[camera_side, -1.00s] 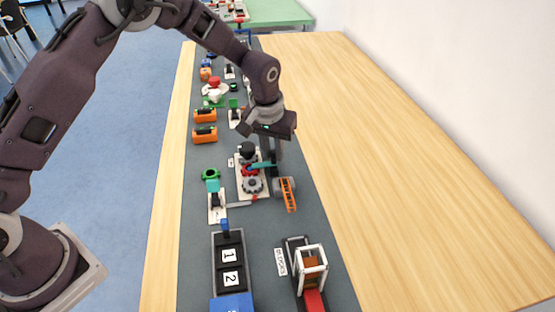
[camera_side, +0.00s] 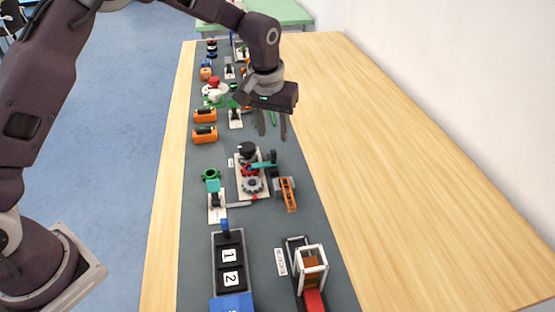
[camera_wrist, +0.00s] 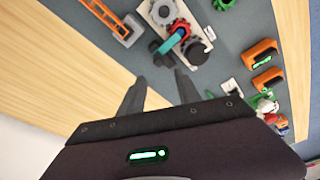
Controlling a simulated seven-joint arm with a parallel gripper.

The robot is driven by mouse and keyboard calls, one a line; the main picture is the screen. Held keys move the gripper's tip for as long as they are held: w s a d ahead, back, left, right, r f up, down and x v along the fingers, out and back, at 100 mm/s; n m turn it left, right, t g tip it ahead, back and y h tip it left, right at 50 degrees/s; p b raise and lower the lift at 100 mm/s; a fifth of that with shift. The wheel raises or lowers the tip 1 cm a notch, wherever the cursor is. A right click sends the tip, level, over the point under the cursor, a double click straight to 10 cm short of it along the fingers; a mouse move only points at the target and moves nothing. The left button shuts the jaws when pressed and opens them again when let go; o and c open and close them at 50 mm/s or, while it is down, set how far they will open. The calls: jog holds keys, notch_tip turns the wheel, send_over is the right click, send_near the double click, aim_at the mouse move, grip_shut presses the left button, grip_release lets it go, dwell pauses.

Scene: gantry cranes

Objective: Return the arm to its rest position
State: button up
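My gripper (camera_side: 271,122) hangs in the air above the grey mat, at mid-height in the side view and clear of the objects below. Its two fingers point down and stand apart with nothing between them. In the wrist view my gripper (camera_wrist: 158,92) also shows two spread, empty fingers above wood and mat. The gear mechanism (camera_side: 252,184) lies nearer the side camera than the gripper. It has grey gears, a red part and a teal bar, and it also shows at the top of the wrist view (camera_wrist: 163,12).
The grey mat (camera_side: 222,163) runs along the wooden table (camera_side: 400,160). An orange ladder-like crane (camera_side: 288,194), two orange blocks (camera_side: 204,134), a numbered black tray (camera_side: 229,262) and a white-framed box (camera_side: 311,262) stand on it. The table's right side is bare; a wall borders it.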

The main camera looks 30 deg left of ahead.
jog(key=shift+r, duration=0.15)
jog(key=s+a+r+m+t, duration=0.1)
jog(key=s+a+r, duration=0.1)
jog(key=s+r, duration=0.6)
jog(key=s+a+r+t, duration=0.1)
jog(key=s+a+r, duration=0.2)
jog(key=s+r, duration=0.5)
jog(key=s+a+m+t, duration=0.1)
jog(key=s+m, duration=0.1)
jog(key=s, duration=1.6)
jog(key=shift+s+a+f+h, duration=0.2)
jog(key=shift+s+f+h, duration=0.1)
jog(key=shift+s+f, duration=0.15)
